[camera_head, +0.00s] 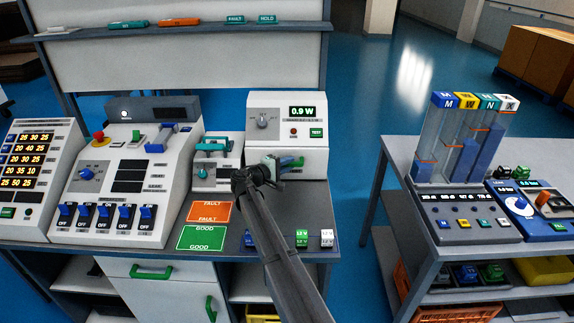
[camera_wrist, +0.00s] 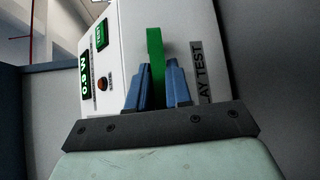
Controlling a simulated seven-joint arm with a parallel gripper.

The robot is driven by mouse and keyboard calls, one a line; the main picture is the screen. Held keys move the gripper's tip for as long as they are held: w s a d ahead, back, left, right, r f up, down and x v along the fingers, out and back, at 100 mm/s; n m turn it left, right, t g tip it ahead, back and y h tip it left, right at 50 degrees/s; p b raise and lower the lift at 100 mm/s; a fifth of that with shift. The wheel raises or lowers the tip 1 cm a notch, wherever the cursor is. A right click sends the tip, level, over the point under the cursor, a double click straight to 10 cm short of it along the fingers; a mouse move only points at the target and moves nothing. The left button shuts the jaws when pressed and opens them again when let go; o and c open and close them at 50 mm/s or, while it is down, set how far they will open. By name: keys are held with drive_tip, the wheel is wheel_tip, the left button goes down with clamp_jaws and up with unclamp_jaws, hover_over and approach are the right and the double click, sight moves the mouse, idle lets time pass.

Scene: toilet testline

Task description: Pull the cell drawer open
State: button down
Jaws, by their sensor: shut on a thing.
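The cell drawer's green handle (camera_head: 294,163) is on the lower front of the white tester box (camera_head: 262,100), which has a display reading 0.9 W. My gripper (camera_head: 284,164) is at this handle, with my arm reaching up from the bottom of the head view. In the wrist view, the two blue fingers of my gripper (camera_wrist: 158,72) stand on either side of the upright green handle (camera_wrist: 155,42) and are shut on it. The gripper hides much of the drawer front, so I cannot tell how far out it is.
A small grey device with a teal clamp (camera_head: 212,146) stands left of the tester. Orange (camera_head: 212,212) and green (camera_head: 202,238) mats and several small cells (camera_head: 327,238) lie on the bench front. A second table (camera_head: 398,175) stands right, across a gap.

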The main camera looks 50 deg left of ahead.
drive_tip(key=shift+s+d, duration=0.1)
drive_tip(key=s+d, duration=1.3)
drive_tip(key=c, duration=1.4)
unclamp_jaws()
drive_tip(key=shift+s, duration=0.1)
drive_tip(key=s, duration=0.4)
drive_tip(key=s+r, duration=0.1)
drive_tip(key=s, duration=0.4)
drive_tip(key=s+r, duration=0.1)
drive_tip(key=s, duration=0.3)
drive_tip(key=shift+s, duration=0.3)
